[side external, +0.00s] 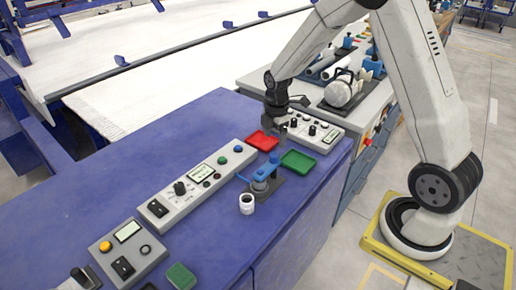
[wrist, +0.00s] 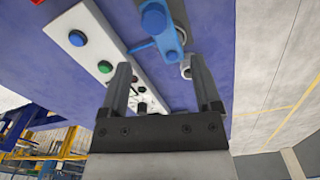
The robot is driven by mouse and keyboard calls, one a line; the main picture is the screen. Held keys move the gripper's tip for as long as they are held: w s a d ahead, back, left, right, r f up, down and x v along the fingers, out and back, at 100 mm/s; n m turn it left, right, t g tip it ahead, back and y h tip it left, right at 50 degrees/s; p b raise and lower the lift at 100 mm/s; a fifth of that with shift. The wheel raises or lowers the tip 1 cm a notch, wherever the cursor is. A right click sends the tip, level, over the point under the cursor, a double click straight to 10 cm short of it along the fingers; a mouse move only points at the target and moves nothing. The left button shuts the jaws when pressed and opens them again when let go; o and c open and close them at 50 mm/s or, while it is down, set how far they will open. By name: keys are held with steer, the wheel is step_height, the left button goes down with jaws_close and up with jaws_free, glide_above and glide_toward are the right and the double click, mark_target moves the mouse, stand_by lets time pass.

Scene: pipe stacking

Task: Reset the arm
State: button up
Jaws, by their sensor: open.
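My gripper (side external: 279,132) hangs above the blue bench, close over the red tray (side external: 262,141) and left of the green tray (side external: 298,161). In the wrist view my gripper (wrist: 160,80) has its two fingers spread apart with nothing between them. A blue clamp-like fixture (side external: 265,168) stands on a dark base in front of the trays. It also shows in the wrist view (wrist: 155,22), beyond the fingers. A short white pipe piece (side external: 247,204) stands upright on the bench just in front of the fixture. A pale ring-like part (wrist: 187,70) shows near the right finger.
A control panel with a screen and knobs (side external: 196,184) lies left of the fixture, and a smaller box (side external: 128,250) sits nearer. Pipes and tools (side external: 340,90) lie on the grey bench behind. The blue bench's right front (side external: 290,225) is clear.

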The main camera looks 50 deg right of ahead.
steer(key=s+a+r+m+t, duration=0.1)
steer(key=s+a+r+m, duration=0.1)
steer(key=s+a+m, duration=0.3)
steer(key=s+a+r+m+t, duration=0.1)
steer(key=s+a+r+m, duration=0.1)
steer(key=s+a+m, duration=0.4)
steer(key=s+m, duration=0.2)
steer(key=m, duration=0.2)
steer(key=shift+s+a+r, duration=0.2)
steer(key=shift+a+r, duration=0.05)
steer(key=shift+r, duration=0.05)
